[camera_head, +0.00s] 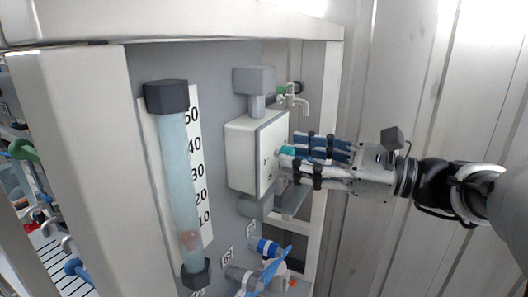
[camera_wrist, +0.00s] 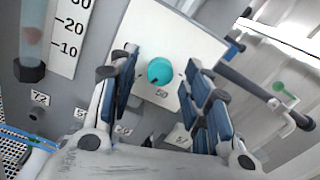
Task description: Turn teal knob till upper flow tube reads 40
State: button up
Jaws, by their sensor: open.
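The teal knob (camera_wrist: 160,71) is on the face of a white box (camera_head: 243,155), with a small number label just below it. In the head view the knob (camera_head: 287,150) is partly hidden by my fingers. My gripper (camera_wrist: 160,62) is open, with one blue-padded finger on each side of the knob. A gap shows between the knob and each finger in the wrist view. The flow tube (camera_head: 178,170) is upright left of the box, with a 10 to 50 scale (camera_head: 201,170). Its reddish float (camera_head: 190,239) sits low, near or below the 10 mark in the head view.
A grey block (camera_head: 254,80) tops the box. Blue and clear fittings (camera_head: 264,246) stick out below it. A frame post (camera_head: 326,150) stands right of the panel. A ribbed wall (camera_head: 410,80) is behind my arm.

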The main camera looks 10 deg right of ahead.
jog(key=shift+w+a, duration=0.25)
jog(key=shift+a, duration=0.05)
grip_shut()
dwell(0.5)
